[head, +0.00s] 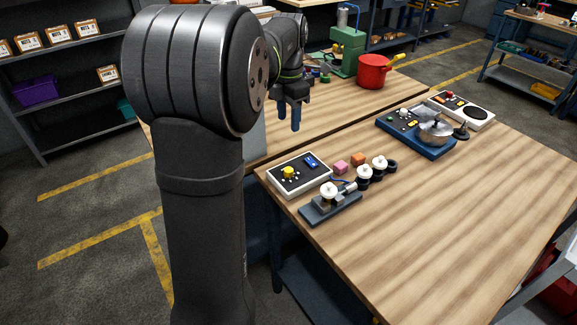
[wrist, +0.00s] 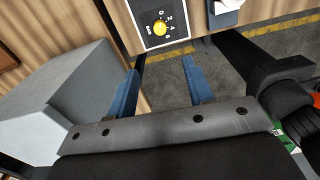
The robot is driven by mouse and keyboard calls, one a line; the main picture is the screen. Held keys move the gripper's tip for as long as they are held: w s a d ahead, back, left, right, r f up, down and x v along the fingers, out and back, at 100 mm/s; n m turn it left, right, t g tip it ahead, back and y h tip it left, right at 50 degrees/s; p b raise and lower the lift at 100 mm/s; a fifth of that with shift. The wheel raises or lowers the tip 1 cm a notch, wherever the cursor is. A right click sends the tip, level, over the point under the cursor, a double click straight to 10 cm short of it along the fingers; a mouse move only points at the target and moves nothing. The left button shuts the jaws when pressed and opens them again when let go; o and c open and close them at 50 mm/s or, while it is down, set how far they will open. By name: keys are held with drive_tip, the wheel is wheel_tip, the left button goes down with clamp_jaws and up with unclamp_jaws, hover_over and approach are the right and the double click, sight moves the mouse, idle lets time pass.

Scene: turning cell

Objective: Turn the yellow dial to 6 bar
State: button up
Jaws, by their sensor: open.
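The yellow dial (head: 288,172) sits on the black face of a white-edged control box (head: 273,187) near the left corner of the front wooden table. In the wrist view the dial (wrist: 159,27) is at the top centre, with white numbers arcing around its right side. Its pointer is too small to read. My gripper (head: 288,121) has blue fingers pointing down, above and behind the box, apart from the dial. In the wrist view my gripper (wrist: 160,66) is open, with nothing between the fingers.
A grey fixture (head: 330,205) with a white knob stands right beside the box. Pink (head: 341,167) and orange (head: 358,159) blocks and white-topped black pieces (head: 363,175) lie behind it. A blue unit with a metal pot (head: 435,132) stands farther back. The table's right side is clear.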

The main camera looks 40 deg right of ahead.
sight(289, 169)
wheel_tip(289, 169, down, 18)
drive_tip(key=shift+r, duration=0.25)
idle(0.3)
drive_tip(key=c, duration=1)
